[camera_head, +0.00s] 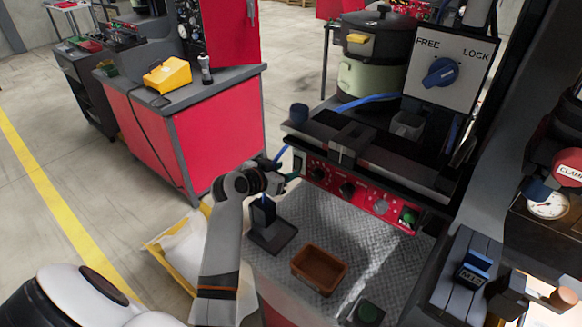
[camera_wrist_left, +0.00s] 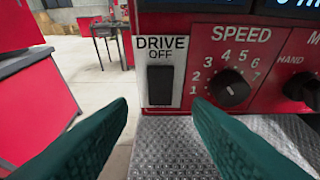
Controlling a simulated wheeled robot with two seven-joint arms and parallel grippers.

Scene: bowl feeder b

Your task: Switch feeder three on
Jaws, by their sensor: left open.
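A black rocker switch (camera_wrist_left: 160,85) sits on a white plate marked DRIVE OFF, at the left end of a red control panel (camera_wrist_left: 205,95). No feeder number is readable there. A black SPEED knob (camera_wrist_left: 229,88) is to its right. In the head view the red panel (camera_head: 330,180) runs below a dark machine ledge. My left gripper (camera_head: 287,174) is at the panel's left end. In the left wrist view its green fingers (camera_wrist_left: 158,112) are open and empty, spread either side of the switch and below it. Contact with the switch cannot be seen. My right gripper is not in view.
A brown tray (camera_head: 319,269) and a black stand (camera_head: 268,236) are on the metal plate below the panel. A FREE/LOCK plate with a blue knob (camera_head: 440,72) stands above. A red bench (camera_head: 205,135) is at left, with open floor beside it.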

